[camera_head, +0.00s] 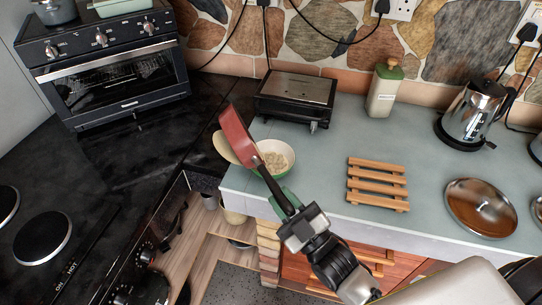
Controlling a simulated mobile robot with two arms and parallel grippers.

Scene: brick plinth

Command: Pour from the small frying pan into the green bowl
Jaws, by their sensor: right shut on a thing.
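The small frying pan (237,136) has a red outside and a dark handle. It is held in the air, tipped steeply on its side, with its red side facing me. My right gripper (297,222) is shut on the handle. The green bowl (289,191) stands at the left end of the grey-green counter, behind the pan and handle in this view. Its pale inside shows whitish contents. The pan's edge and handle hide part of the bowl. I cannot see the pan's inside or whether anything is falling from it. My left gripper is not in view.
A black grill (295,97) stands behind the bowl. A wooden slatted trivet (378,185), a lid (481,206), a bottle (383,91) and a kettle (471,115) are to the right. A beige rounded object (224,147) shows beside the pan. A toaster oven (115,82) is at left.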

